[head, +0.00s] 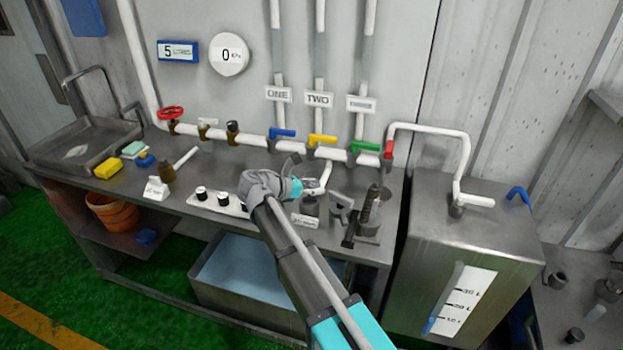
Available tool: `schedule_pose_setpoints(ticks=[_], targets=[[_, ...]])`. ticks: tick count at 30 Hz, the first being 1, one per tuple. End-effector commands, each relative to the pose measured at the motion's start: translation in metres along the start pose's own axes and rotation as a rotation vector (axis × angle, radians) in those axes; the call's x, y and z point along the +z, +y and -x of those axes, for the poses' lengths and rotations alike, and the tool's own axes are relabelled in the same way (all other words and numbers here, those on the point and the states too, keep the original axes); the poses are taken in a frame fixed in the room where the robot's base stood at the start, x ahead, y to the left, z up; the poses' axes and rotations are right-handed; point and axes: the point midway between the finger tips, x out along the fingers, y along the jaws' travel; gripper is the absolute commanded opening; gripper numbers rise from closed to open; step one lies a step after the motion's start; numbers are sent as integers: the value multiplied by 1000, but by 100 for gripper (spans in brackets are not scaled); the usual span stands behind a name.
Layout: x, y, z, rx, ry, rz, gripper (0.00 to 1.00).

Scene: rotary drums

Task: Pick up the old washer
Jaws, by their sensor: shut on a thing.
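My gripper (312,187) is over the workbench, beside the short white pipe (326,176) that hangs below the yellow-handled valve. Its fingers are small and partly hidden by my wrist. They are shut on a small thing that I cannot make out. I cannot pick out the old washer anywhere in this view. I cannot tell whether the gripper touches the white pipe.
The workbench (226,171) holds a white switch panel (217,203), a yellow sponge (108,168) and metal parts (369,211) right of my gripper. Blue (282,133), yellow (322,140) and green (364,147) valve handles line the pipe behind. A steel tank (470,250) stands right.

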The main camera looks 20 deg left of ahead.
Motion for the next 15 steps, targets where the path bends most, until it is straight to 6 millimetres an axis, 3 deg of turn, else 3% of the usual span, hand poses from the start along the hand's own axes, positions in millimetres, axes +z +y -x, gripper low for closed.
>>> schedule_pose_setpoints(ticks=[1,6,15], targets=[[8,-17,6,1,0,0,10],[16,-44,17,1,0,0,10],[23,-67,27,0,0,0,10]])
